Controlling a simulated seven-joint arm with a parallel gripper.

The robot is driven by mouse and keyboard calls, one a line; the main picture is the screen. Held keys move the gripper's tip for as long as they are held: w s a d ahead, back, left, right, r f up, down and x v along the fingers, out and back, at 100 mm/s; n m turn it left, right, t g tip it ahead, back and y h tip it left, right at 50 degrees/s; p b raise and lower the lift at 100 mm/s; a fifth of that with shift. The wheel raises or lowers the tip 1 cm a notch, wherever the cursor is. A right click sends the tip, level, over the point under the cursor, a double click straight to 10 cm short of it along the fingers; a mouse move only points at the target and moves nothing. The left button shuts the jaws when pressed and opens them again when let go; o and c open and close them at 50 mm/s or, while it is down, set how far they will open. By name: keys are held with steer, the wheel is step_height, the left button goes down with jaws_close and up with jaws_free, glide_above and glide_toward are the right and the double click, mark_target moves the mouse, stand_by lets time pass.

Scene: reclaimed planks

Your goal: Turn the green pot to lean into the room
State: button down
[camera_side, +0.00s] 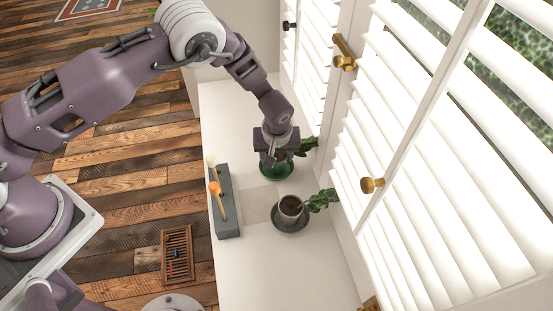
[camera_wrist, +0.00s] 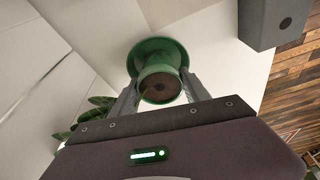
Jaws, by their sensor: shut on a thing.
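The green pot (camera_side: 276,170) stands on the white sill, under my gripper (camera_side: 275,155), which hides much of it in the side view. The wrist view shows its green rim and the brown soil inside (camera_wrist: 160,87), with a wider green saucer (camera_wrist: 149,46) around its base. My gripper (camera_wrist: 160,80) is shut on the pot, one finger on each side. The plant's leaves (camera_side: 306,147) lean right towards the white shutters in the side view. In the wrist view the leaves (camera_wrist: 93,113) spread to the lower left, partly behind my gripper.
A dark pot (camera_side: 291,208) on a dark saucer stands nearer the camera, its leaves (camera_side: 322,200) also towards the shutters. A grey block (camera_side: 228,210) with a wooden rod and orange ball lies left. Brass knobs (camera_side: 372,185) stick out from the shutters. The near sill is clear.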

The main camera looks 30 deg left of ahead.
step_height(320, 180, up, 13)
stand_by(0.6)
step_height(320, 180, down, 10)
steer(key=m+h, duration=0.1)
steer(key=m, duration=0.3)
steer(key=shift+r, duration=0.2)
steer(key=shift+f+t, duration=0.3)
steer(key=shift+f, duration=1.1)
steer(key=shift+c, duration=2.3)
jaws_free()
